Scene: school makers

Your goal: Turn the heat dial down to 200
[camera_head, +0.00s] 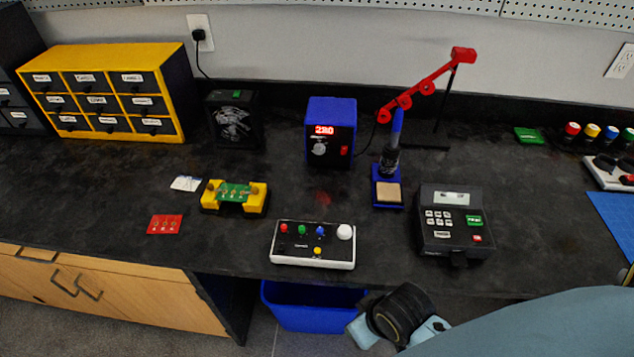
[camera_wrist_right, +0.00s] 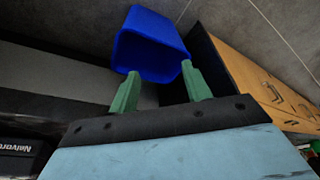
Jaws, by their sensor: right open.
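The blue soldering station (camera_head: 331,112) stands upright at the back middle of the counter. Its red display (camera_head: 324,130) seems to read 280, though the middle digit is blurred. The heat dial (camera_head: 319,148) is a small round knob on the front panel below the display; its pointer is too small to read. My right arm comes in from the lower right in the head view, its wrist at the counter's front edge. In the right wrist view my right gripper (camera_wrist_right: 160,88) has its green fingers apart and empty, nowhere near the dial. My left gripper is out of view.
A soldering iron in its blue stand (camera_head: 388,170) and a red jointed arm (camera_head: 428,85) stand right of the station. A button box (camera_head: 312,262), yellow board holder (camera_head: 235,197) and black keypad device (camera_head: 451,222) lie in front. A blue bin (camera_head: 310,308) sits below.

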